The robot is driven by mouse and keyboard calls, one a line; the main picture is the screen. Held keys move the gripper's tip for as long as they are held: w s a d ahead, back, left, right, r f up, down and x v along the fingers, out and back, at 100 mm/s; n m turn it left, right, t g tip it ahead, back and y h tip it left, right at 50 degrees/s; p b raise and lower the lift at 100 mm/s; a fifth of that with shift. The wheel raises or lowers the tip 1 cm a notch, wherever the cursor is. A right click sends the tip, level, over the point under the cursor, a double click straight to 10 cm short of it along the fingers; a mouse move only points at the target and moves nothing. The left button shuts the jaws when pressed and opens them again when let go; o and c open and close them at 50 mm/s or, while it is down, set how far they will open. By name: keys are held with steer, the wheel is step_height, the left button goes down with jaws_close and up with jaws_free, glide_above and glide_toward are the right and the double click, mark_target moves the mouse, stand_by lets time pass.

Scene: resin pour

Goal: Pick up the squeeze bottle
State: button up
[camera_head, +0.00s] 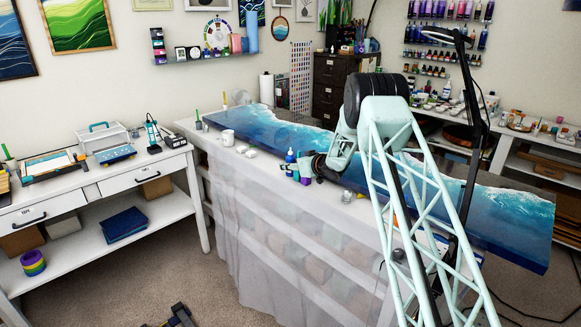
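A small blue bottle with a narrow top (290,156) stands upright near the front edge of the worktable; it looks like the squeeze bottle, though it is small here. My gripper (312,166) is low over the tabletop, just right of the blue bottle and close to small coloured containers. Its dark fingers are too small and partly hidden, so I cannot tell whether they are open or shut, or whether they touch anything.
A blue wave-patterned resin slab (512,222) lies along the table. A white mug (228,138) stands left of the bottle. A green container (304,165) sits beside my gripper. A clear cup (346,197) stands near the front edge. Translucent sheeting (245,215) hangs down the front.

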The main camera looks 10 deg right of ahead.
steer(key=shift+c, duration=0.5)
steer(key=c, duration=0.9)
steer(key=shift+r+p, duration=0.9)
steer(key=shift+r, duration=4.15)
steer(key=shift+o, duration=1.1)
steer(key=shift+s+r, duration=0.1)
